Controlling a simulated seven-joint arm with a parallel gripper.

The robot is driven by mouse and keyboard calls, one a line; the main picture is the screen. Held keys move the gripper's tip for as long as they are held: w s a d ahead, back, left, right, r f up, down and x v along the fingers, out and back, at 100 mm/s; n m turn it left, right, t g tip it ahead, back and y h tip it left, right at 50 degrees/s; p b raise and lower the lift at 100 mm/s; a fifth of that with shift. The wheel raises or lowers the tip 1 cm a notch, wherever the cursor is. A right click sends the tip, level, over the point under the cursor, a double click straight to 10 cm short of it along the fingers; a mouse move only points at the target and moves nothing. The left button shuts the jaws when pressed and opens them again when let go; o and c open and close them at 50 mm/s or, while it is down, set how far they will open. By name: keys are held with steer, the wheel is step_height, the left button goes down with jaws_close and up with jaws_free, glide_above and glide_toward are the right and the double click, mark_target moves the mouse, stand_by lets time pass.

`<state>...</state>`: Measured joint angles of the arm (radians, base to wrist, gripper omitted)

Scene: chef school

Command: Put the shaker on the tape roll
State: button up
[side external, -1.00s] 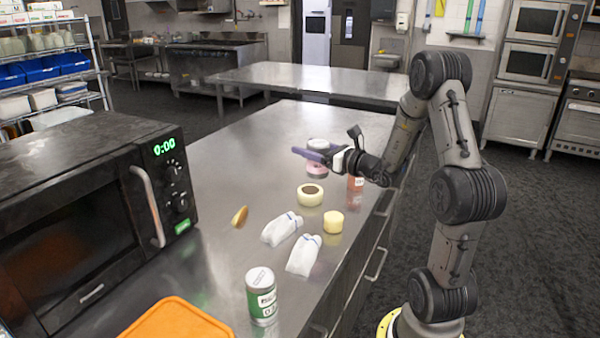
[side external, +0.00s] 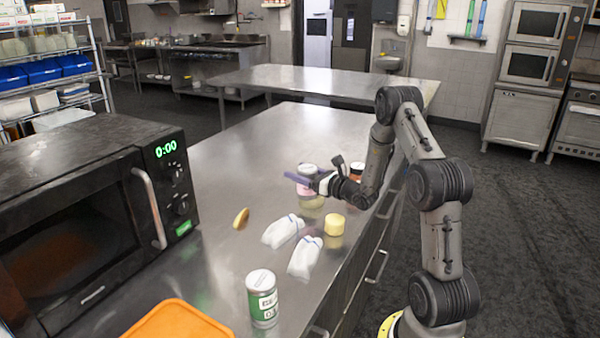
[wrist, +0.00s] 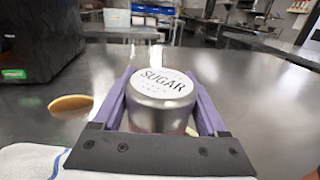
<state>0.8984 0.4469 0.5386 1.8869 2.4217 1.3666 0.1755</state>
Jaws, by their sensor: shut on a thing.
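The shaker is a cylinder with a metal band and a white top reading "SUGAR" (wrist: 163,86). In the wrist view it sits upright between my gripper's purple fingers (wrist: 161,98). In the side view my gripper (side external: 303,180) is shut on the shaker (side external: 307,170), whose lower part looks pink. The tape roll (side external: 312,203), pale yellow, lies on the counter just below the held shaker in the picture, partly hidden by the gripper. I cannot tell whether shaker and roll touch.
A yellow cylinder (side external: 334,225) and two white crumpled items (side external: 283,231) (side external: 305,257) lie close by. A black microwave (side external: 90,220) stands left. The far counter is clear.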

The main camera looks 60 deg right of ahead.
steer(key=shift+f, duration=0.1)
steer(key=o, duration=1.5)
